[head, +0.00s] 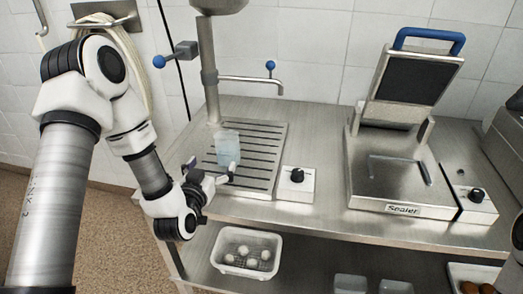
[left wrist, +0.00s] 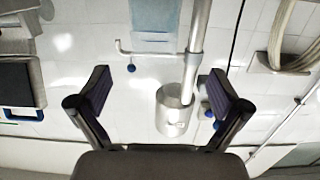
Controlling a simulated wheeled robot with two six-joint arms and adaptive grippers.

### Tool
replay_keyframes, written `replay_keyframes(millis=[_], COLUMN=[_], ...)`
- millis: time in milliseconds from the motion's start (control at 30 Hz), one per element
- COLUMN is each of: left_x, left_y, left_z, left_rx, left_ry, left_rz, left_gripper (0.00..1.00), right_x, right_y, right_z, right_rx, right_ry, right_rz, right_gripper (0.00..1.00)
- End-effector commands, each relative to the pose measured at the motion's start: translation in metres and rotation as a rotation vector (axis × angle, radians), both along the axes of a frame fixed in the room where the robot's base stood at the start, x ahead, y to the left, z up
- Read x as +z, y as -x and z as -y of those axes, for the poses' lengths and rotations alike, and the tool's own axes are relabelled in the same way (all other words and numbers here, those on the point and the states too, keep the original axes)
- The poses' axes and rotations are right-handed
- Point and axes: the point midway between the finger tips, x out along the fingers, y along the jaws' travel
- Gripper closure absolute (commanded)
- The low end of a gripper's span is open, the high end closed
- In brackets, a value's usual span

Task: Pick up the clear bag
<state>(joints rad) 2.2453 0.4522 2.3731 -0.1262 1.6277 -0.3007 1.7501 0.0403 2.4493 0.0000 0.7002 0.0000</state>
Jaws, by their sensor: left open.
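The clear bag (head: 228,147) is a translucent, pale blue upright shape on the slotted drip tray, below the metal tap. In the left wrist view a pale blue translucent patch at the top edge, between the finger lines, looks like the bag (left wrist: 155,18); its outline is cut off there. My left gripper (head: 212,172) is just in front of the bag, low over the tray's near left edge. Its two fingers stand wide apart with nothing between them in the left wrist view (left wrist: 161,90). My right gripper does not show.
The slotted drip tray (head: 262,158) lies on a steel counter. The tap column (head: 209,75) rises behind the bag. A white knob box (head: 297,185) and a sealer (head: 390,180) stand to the right. A white perforated basket (head: 224,264) with pale round items is on the lower shelf.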

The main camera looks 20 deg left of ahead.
Motion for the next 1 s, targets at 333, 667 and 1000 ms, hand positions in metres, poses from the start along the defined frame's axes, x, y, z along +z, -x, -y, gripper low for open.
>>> replay_keyframes(millis=[333, 667, 1000], left_x=[0.027, 0.024, 0.023], left_y=[-0.032, -0.079, -0.079], left_z=[-0.017, -0.027, -0.027], left_rx=[0.029, 0.028, 0.029], left_ry=[-0.018, -0.017, -0.015], left_rz=[0.084, 0.081, 0.081], left_gripper=[0.0, 0.0, 0.57], right_x=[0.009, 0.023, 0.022], right_y=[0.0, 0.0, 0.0], right_z=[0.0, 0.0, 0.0], right_rx=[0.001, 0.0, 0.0], right_ry=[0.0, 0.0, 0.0], right_rz=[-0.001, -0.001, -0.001], right_gripper=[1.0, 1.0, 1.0])
